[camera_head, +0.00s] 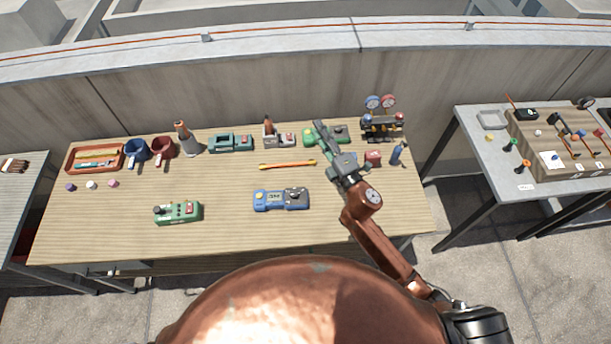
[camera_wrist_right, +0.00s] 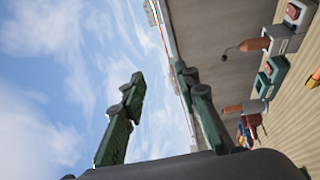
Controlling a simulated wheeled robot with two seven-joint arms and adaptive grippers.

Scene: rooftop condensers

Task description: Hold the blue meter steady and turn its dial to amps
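The blue meter (camera_head: 281,199) lies on the wooden table near its front middle. It has a small pale display, a yellow spot at its left end and a dark part at its right end. Its dial setting is too small to read. My right gripper (camera_head: 326,133) is above the table's back right, beyond the meter and to its right, not touching it. In the right wrist view its two fingers (camera_wrist_right: 160,78) stand apart with nothing between them. The meter does not show in that view. My left gripper is not in view.
A green box (camera_head: 178,212) lies left of the meter. A yellow-orange bar (camera_head: 287,164) lies behind it. The tabletop around the meter is clear.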

